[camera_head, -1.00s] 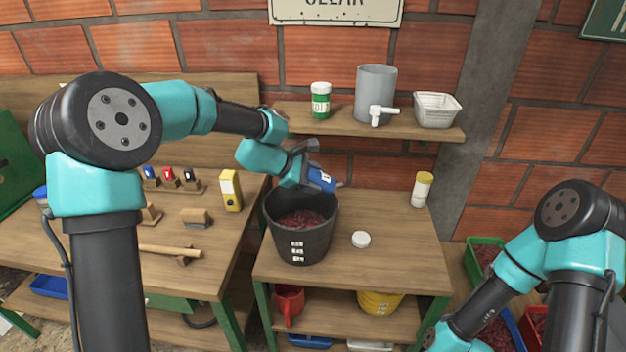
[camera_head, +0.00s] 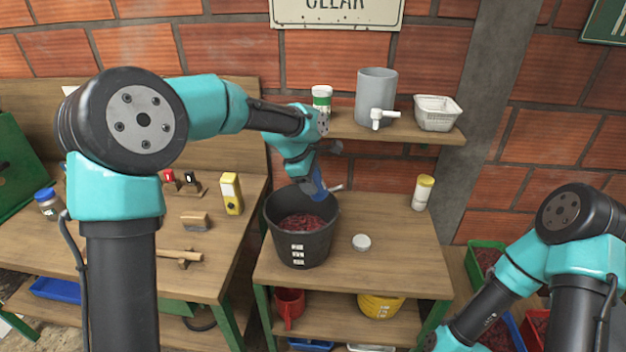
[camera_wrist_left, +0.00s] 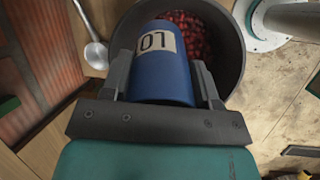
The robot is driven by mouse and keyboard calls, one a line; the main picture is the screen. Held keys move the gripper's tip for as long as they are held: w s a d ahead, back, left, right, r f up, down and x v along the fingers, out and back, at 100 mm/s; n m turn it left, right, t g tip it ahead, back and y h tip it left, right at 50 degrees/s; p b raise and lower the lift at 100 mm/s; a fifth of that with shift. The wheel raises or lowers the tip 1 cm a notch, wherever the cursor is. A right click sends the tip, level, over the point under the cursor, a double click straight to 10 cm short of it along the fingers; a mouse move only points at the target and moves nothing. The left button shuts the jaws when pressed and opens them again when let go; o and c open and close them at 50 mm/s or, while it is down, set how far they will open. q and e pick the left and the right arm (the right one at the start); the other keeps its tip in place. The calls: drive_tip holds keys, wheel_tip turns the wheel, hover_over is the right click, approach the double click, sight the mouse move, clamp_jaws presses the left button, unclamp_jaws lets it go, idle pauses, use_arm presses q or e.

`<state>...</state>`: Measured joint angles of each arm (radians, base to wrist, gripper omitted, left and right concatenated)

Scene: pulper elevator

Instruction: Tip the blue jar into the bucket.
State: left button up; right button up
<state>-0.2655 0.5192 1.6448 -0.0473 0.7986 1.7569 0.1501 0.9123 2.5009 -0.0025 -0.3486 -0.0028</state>
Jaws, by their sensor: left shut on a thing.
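The blue jar (camera_head: 318,187) is in my left gripper (camera_head: 322,194), above the right back part of the bucket's rim. In the left wrist view the jar (camera_wrist_left: 172,85) shows a label and sits between the two fingers of the left gripper (camera_wrist_left: 165,75), which are shut on it. Its mouth is hidden from me. The dark bucket (camera_head: 303,250) stands on the bench and holds dark red contents; it also shows behind the jar in the left wrist view (camera_wrist_left: 238,30). My right arm is at the lower right; its gripper is out of the picture.
A yellow-capped jar (camera_head: 422,192) stands at the bench's back right. The shelf above holds a green jar (camera_head: 322,100), a grey tapped container (camera_head: 376,93) and a white basket (camera_head: 437,112). The bench's right front is clear.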

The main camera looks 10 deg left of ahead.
use_arm(q)
drive_tip(key=shift+a+g+y, duration=0.1)
drive_tip(key=shift+g+y, duration=0.2)
drive_tip(key=shift+y, duration=0.5)
drive_tip(key=shift+s+a+r+g+y, duration=0.15)
drive_tip(key=shift+r+g+y, duration=0.2)
drive_tip(key=shift+r, duration=0.45)
drive_tip(key=shift+a+r+g+y, duration=0.1)
drive_tip(key=shift+r+y, duration=0.35)
drive_tip(key=shift+r, duration=0.35)
drive_tip(key=shift+s+a+r+g+y, duration=0.15)
drive_tip(key=shift+r+g+y, duration=0.2)
drive_tip(key=shift+r, duration=0.45)
